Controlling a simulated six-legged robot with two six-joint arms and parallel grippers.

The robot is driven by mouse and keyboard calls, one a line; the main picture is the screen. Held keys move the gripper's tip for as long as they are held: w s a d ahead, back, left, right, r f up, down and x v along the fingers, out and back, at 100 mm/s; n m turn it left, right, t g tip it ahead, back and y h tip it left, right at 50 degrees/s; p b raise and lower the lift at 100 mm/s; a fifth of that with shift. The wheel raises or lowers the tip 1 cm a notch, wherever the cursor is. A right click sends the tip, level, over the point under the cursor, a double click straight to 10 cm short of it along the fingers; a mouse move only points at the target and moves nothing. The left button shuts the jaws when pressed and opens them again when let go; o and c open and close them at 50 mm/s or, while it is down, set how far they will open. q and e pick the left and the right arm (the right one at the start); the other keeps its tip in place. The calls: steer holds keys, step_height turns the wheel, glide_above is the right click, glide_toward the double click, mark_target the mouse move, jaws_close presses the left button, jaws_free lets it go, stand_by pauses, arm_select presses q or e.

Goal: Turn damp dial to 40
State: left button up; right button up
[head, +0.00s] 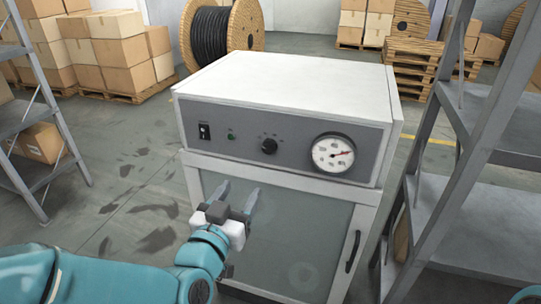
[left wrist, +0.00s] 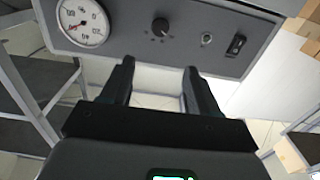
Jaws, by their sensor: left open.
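My left gripper (head: 238,192) is open and empty, below and left of the knob, in front of the cabinet. In the left wrist view the open fingers (left wrist: 159,66) point at the panel with the knob beyond the gap between them, apart from it. My right gripper does not show.
A round gauge (head: 333,153) with a red needle is right of the knob. A black rocker switch (head: 204,131) and green lamp (head: 231,135) are left of it. Below is the cabinet's glass door with a dark handle (head: 353,251). Metal shelves (head: 487,125) stand close on the right.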

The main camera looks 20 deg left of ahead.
mark_target(267, 150)
arm_select(q)
steer(key=w+p, duration=0.1)
steer(key=w, duration=0.4)
steer(key=w+p, duration=0.1)
steer(key=w, duration=1)
steer(key=shift+w+d+f+p, duration=0.15)
steer(key=shift+d+p, duration=0.1)
steer(key=shift+p, duration=0.15)
steer(key=c, duration=1)
